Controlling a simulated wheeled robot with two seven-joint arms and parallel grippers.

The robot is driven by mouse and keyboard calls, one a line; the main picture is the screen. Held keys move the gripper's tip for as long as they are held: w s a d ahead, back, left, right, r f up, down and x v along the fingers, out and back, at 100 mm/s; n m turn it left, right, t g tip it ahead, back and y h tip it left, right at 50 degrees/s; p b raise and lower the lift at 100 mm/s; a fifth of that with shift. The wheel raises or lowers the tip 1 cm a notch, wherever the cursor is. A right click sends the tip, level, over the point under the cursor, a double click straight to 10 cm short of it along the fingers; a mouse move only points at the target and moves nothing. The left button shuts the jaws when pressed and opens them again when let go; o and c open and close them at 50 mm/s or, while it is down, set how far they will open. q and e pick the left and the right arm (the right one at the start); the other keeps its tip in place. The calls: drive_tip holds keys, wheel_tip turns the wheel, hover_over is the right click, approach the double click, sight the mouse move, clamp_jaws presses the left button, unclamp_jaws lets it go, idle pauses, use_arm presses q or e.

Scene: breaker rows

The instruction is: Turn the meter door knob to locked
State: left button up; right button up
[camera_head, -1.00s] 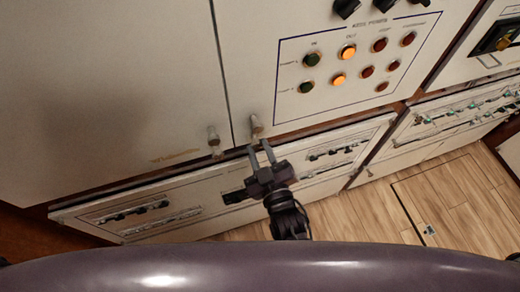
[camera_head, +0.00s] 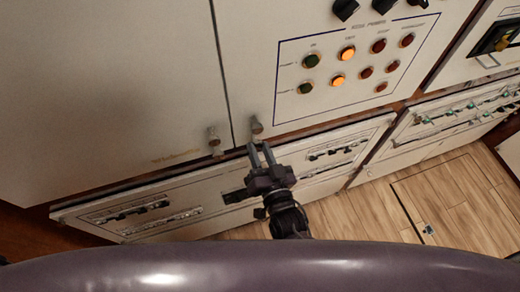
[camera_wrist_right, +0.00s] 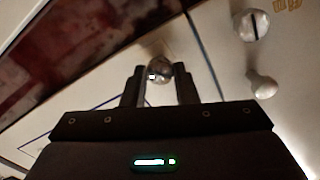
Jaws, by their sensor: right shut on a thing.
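A small metal knob (camera_head: 256,127) sits at the lower left corner of the panel with the lit buttons. In the right wrist view this knob (camera_wrist_right: 159,70) shows between the fingertips, with a slot-like mark on its face. My right gripper (camera_head: 260,147) is shut on it, and its fingers (camera_wrist_right: 160,85) lie on both sides of it. A second knob (camera_head: 213,138) is on the plain door to the left, beside small yellow lettering too blurred to read. It also shows in the right wrist view (camera_wrist_right: 251,25), with a dark slot. My left gripper is out of view.
The panel carries several red, green and lit orange buttons (camera_head: 348,53) and dark selector knobs (camera_head: 385,7) above. Another small metal knob or peg (camera_wrist_right: 262,86) stands close to the left door's knob. Breaker rows (camera_head: 145,212) run below. Wooden floor (camera_head: 440,210) is at lower right.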

drive_tip(key=m, duration=0.4)
drive_tip(key=shift+m, duration=0.3)
drive_tip(key=shift+m+p, duration=0.3)
drive_tip(key=shift+m, duration=1.2)
drive_tip(key=o, duration=1)
